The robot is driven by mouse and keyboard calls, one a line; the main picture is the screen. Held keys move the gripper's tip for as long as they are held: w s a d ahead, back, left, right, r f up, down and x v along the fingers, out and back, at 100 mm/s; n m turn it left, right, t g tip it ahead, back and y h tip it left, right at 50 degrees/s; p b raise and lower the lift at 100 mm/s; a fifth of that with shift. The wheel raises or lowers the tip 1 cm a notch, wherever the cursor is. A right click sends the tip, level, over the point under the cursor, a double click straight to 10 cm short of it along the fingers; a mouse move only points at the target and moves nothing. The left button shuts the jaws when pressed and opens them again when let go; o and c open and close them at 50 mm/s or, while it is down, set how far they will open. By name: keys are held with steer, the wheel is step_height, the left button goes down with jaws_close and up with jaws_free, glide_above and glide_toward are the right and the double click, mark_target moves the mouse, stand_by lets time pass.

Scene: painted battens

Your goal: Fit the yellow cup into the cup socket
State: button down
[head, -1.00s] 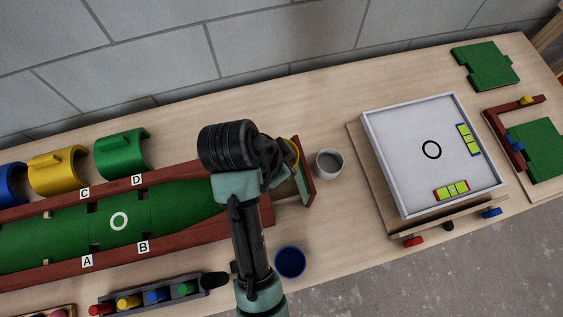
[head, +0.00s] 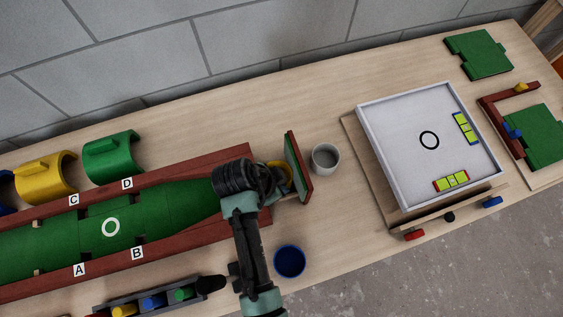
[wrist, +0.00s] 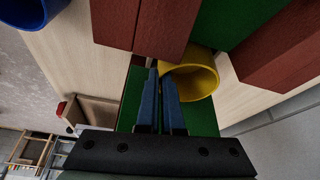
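The yellow cup (head: 284,169) is at the right end of the long green lane, partly hidden by my gripper (head: 280,187) in the head view. In the wrist view the yellow cup (wrist: 197,80) is tilted in the picture, its open mouth towards the camera. The two blue fingers of my gripper (wrist: 159,72) are close together at the cup's left edge, with its wall apparently between them. The cup is near the gap between the lane's end and a green end board with red edging (head: 298,166). I cannot make out the cup socket; the cup and arm cover that area.
A grey cup (head: 325,159) stands right of the end board, and a blue cup (head: 289,262) stands in front of the lane. Red rails (head: 190,243) border the lane (head: 170,210). A white framed board (head: 400,120) lies further right. The table behind the grey cup is clear.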

steer(key=shift+f, duration=1.25)
steer(key=shift+f, duration=0.1)
steer(key=c, duration=1.1)
jaws_free()
steer(key=shift+o, duration=0.2)
steer(key=shift+p+v, duration=5.55)
steer(key=shift+v, duration=0.55)
